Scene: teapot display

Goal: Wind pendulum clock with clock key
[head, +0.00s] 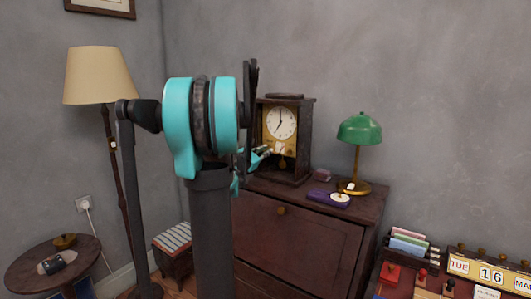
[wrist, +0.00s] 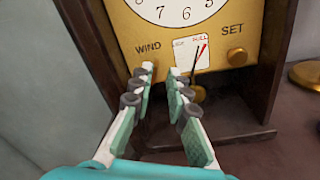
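The pendulum clock (head: 297,170) stands on the wooden cabinet, a dark case with a white dial and brass front. In the wrist view its brass plate (wrist: 215,82) reads "WIND" at left and "SET" at right. A brass knob (wrist: 237,57) sits below "SET"; a small white gauge card (wrist: 190,52) with a red pointer is between the labels. My gripper (wrist: 162,73) points at the clock's lower front, fingers apart with nothing seen between them. Its left fingertip covers the area below "WIND". It also shows in the head view (head: 265,151). I cannot make out a clock key.
A floor lamp (head: 98,75) and round table (head: 25,266) stand left. A calendar (head: 490,272) is at lower right.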

